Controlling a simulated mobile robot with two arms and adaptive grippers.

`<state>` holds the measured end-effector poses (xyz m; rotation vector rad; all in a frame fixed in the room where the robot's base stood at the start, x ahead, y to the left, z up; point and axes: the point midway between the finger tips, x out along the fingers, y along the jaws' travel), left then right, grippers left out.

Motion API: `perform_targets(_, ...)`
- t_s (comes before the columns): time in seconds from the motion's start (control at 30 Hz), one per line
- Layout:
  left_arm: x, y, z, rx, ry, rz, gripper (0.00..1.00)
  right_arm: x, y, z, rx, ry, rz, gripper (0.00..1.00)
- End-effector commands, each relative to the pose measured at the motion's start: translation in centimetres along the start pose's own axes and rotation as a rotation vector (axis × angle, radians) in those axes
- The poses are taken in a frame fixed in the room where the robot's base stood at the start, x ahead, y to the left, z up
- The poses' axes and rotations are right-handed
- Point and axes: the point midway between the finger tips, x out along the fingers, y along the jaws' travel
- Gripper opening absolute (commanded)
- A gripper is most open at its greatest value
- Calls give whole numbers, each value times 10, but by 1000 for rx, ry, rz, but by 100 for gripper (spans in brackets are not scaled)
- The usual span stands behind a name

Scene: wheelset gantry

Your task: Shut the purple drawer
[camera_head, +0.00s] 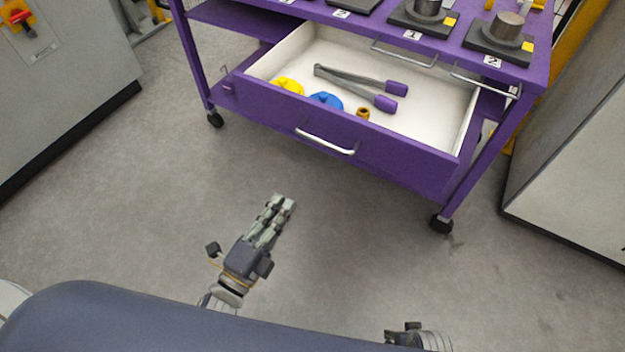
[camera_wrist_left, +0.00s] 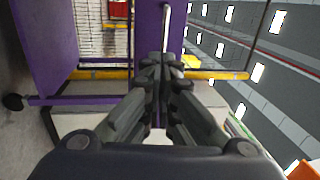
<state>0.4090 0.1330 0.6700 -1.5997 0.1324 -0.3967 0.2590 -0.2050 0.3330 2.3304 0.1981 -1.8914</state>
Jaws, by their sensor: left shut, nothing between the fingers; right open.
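The purple drawer (camera_head: 390,152) of the purple cart stands pulled out, its white inside showing. A silver bar handle (camera_head: 325,142) is on its front. In the left wrist view a purple panel (camera_wrist_left: 147,35) with a silver bar handle (camera_wrist_left: 167,25) rises beyond the fingertips. My left gripper (camera_head: 283,203) is shut and empty over the floor, in front of the drawer and apart from it, pointing toward it. It also shows in the left wrist view (camera_wrist_left: 160,62). Only part of my right wrist shows at the bottom edge; its fingers are hidden.
In the drawer lie tongs (camera_head: 345,80) with purple tips, a yellow object (camera_head: 288,85), a blue object (camera_head: 326,100) and a small brown ring (camera_head: 362,113). Grey cabinets stand left (camera_head: 65,75) and right (camera_head: 580,140). The floor before the cart is clear.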

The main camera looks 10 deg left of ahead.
Motion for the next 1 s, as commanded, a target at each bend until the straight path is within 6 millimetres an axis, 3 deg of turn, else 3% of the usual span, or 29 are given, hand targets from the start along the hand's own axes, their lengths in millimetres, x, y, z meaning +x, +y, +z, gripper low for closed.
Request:
perform_targets(0.27, 28, -10, -1, 27, 8, -24, 0, 0, 0, 0, 0, -1, 0, 46)
perform_targets(0.7, 117, -10, -2, 23, 6, -21, 0, 6, 0, 5, -1, -4, 0, 46)
perform_targets(1.0, 140, -10, -2, 22, 6, -18, 0, 6, 0, 5, -1, -3, 1, 46)
